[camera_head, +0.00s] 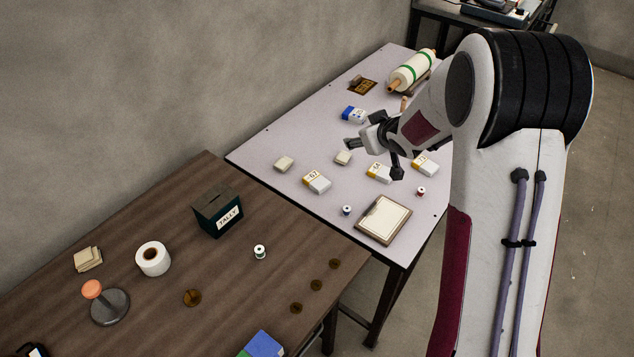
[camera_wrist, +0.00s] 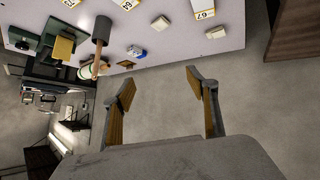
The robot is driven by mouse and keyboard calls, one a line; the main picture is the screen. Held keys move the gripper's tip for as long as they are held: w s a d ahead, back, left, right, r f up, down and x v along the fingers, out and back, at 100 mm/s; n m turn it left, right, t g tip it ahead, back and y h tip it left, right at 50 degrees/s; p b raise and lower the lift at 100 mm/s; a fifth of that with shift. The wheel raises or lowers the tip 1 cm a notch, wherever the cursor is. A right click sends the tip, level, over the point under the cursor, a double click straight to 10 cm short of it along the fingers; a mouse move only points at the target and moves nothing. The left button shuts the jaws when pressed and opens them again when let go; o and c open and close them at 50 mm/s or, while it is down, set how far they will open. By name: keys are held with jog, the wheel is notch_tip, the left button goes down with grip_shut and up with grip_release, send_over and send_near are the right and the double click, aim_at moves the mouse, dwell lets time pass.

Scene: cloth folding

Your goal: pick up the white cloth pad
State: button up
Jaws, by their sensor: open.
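Two small off-white pads lie on the pale table; one (camera_head: 284,163) is near its left edge and the other (camera_head: 343,157) is close to my gripper (camera_head: 374,158). I cannot tell which is the white cloth pad. In the wrist view, pale pads also show at the top, one (camera_wrist: 160,22) near the middle and one (camera_wrist: 215,32) further right. My gripper is open and empty, its fingers apart in the wrist view (camera_wrist: 160,80). In the head view its fingers are over the pale table, apart from the pads.
Several labelled boxes, one marked 67 (camera_head: 316,182) and one blue (camera_head: 354,115), lie around the pads. A brown table (camera_head: 120,225) holds a tally box (camera_head: 217,211).

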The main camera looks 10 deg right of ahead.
notch_tip(320, 180, down, 9)
jog(key=w+a+n+y, duration=0.1)
jog(key=w+a+y, duration=0.1)
jog(key=w+a, duration=0.1)
jog(key=n+g+y, duration=0.1)
jog(key=y, duration=0.2)
send_near(317, 180)
jog(key=shift+w+d+f, duration=0.15)
jog(key=shift+w+d, duration=0.05)
jog(key=shift+w, duration=0.35)
jog(key=shift+x, duration=1.3)
jog(key=shift+a+f, duration=0.1)
jog(key=shift+w+a+f, duration=0.75)
jog(key=shift+a+f, duration=0.2)
jog(key=shift+x, duration=1)
jog(key=c, duration=1.1)
